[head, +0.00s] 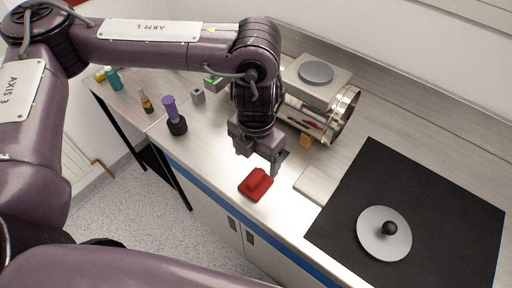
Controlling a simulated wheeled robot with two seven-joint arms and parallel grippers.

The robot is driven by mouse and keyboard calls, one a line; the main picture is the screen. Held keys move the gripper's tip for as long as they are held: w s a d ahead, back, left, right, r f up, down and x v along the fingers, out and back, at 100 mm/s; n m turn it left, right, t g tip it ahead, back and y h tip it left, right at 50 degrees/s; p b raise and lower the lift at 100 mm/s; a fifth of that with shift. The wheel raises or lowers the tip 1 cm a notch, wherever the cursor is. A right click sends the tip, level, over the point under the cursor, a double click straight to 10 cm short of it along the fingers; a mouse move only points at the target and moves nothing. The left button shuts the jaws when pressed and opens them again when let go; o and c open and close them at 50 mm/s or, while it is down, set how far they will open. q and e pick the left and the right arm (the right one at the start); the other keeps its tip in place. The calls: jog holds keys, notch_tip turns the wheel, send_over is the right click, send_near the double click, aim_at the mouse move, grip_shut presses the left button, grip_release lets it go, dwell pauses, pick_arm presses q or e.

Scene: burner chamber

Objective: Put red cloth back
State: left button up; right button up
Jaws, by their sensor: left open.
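The red cloth (256,184) lies in a small folded heap on the light worktop, near its front edge. My left gripper (262,168) hangs just above and behind the cloth, pointing down. Its jaws are open, and it looks empty. From this angle I cannot tell whether a fingertip touches the cloth. My right gripper does not show.
A metal burner chamber (347,115) lies behind my gripper. A black mat (345,205) holds a round lid (370,238) with a black knob. A pale block (314,185) lies right of the cloth. A purple-topped tool (170,108) stands at left.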

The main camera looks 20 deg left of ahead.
pick_arm(q)
jog(key=shift+r, duration=1.45)
